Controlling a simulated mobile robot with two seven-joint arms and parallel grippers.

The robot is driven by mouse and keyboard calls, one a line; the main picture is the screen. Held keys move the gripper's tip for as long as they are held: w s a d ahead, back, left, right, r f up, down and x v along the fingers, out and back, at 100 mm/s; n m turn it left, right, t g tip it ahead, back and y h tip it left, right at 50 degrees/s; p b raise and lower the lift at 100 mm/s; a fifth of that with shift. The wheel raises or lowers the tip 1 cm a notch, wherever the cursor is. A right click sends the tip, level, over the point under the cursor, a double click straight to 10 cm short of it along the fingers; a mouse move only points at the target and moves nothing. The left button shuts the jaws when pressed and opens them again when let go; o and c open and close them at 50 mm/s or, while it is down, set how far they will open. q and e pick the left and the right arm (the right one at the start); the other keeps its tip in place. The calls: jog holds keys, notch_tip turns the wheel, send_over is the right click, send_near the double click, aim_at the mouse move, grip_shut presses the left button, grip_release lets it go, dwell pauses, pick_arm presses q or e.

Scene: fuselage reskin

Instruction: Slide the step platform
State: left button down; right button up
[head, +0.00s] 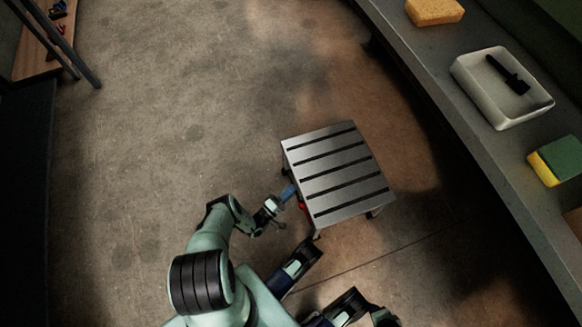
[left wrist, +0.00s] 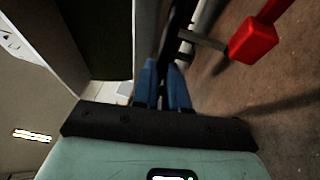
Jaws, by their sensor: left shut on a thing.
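The step platform (head: 338,174) is a low metal stand with a slatted silver-grey top and dark gaps. It stands on the floor in the middle of the head view. My left gripper (head: 289,193), with blue fingers, is at its left side, just under the top's edge. In the left wrist view, the left gripper (left wrist: 164,88) is shut on a dark bar of the platform. A red block (left wrist: 253,40) on a grey bar sits to the right of the fingers, apart from them. The platform's far legs are mostly hidden under its top. My right gripper does not show.
A long grey counter (head: 455,110) runs along the right, holding a white tray (head: 478,88) with a black tool, a yellow sponge (head: 434,11) and a green-yellow sponge (head: 557,160). A wooden bench (head: 38,50) is at the upper left. The floor left of and beyond the platform is clear.

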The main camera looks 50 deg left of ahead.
pick_arm(q)
jog(key=shift+a, duration=0.1)
jog(key=c, duration=1.2)
grip_release()
jog(key=shift+o, duration=0.2)
jog(key=shift+s, duration=0.1)
jog(key=s+f, duration=0.2)
jog(key=s, duration=1.1)
jog(key=shift+f, duration=0.2)
